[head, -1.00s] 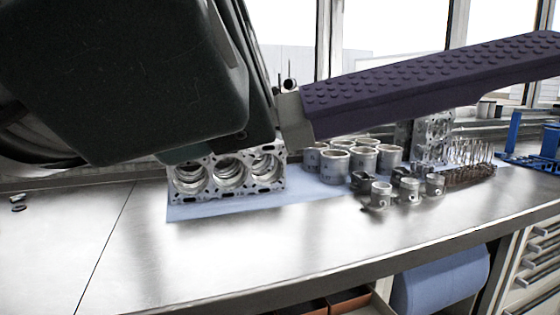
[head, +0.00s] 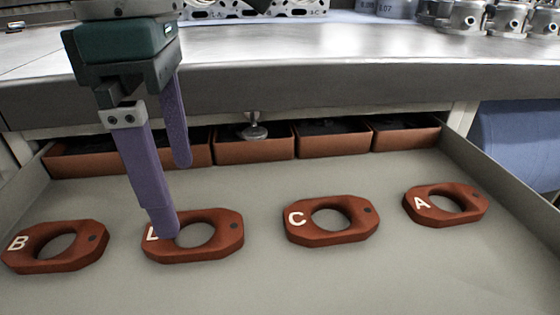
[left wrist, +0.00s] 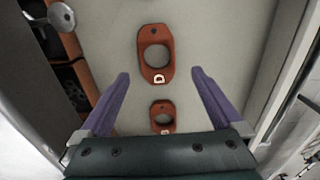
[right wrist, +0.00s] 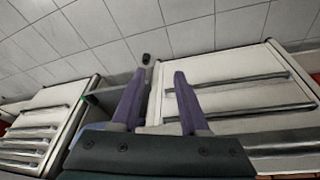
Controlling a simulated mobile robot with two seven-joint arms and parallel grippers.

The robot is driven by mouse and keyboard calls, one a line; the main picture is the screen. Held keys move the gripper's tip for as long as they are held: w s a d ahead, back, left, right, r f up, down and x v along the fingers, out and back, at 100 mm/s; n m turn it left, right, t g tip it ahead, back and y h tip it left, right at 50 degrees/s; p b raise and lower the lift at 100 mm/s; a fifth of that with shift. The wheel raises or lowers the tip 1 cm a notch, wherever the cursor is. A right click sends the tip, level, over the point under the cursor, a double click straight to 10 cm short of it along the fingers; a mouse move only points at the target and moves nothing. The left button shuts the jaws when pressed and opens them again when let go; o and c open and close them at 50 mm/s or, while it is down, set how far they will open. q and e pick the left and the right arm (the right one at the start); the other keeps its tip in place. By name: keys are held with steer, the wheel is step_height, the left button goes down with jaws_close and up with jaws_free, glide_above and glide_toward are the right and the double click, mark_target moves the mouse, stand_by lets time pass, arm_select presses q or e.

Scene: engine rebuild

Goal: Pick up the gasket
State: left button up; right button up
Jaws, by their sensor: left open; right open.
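Several flat red-brown gaskets lie in a row on the drawer floor. In the head view they are gasket B (head: 85,240), gasket D (head: 225,238), gasket C (head: 345,230) and gasket A (head: 465,205). My left gripper (head: 174,197) points down over gasket D, its near finger partly hiding the letter. In the left wrist view, gasket D (left wrist: 156,73) lies beyond and between the fingers of my open left gripper (left wrist: 160,76), and gasket B (left wrist: 162,122) lies nearer the palm. The left gripper holds nothing. My right gripper (right wrist: 160,74) is open and empty, over tiled floor and cabinets.
The grey drawer (head: 300,285) has raised side walls. Small orange-brown bins (head: 253,150) line its back, one holding a metal valve-like part (head: 253,130). The workbench edge (head: 330,85) overhangs behind, with engine parts on top. A blue roll (head: 520,140) is at right.

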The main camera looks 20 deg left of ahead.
mark_target(192, 239)
arm_select(q)
steer(key=f, duration=0.2)
steer(key=f+b, duration=0.1)
steer(key=f, duration=0.3)
steer(key=shift+w+a+f+b, duration=0.15)
steer(key=shift+a+f+b, duration=0.1)
steer(key=shift+f+b, duration=0.1)
steer(key=c, duration=1.3)
steer(key=shift+r, duration=0.15)
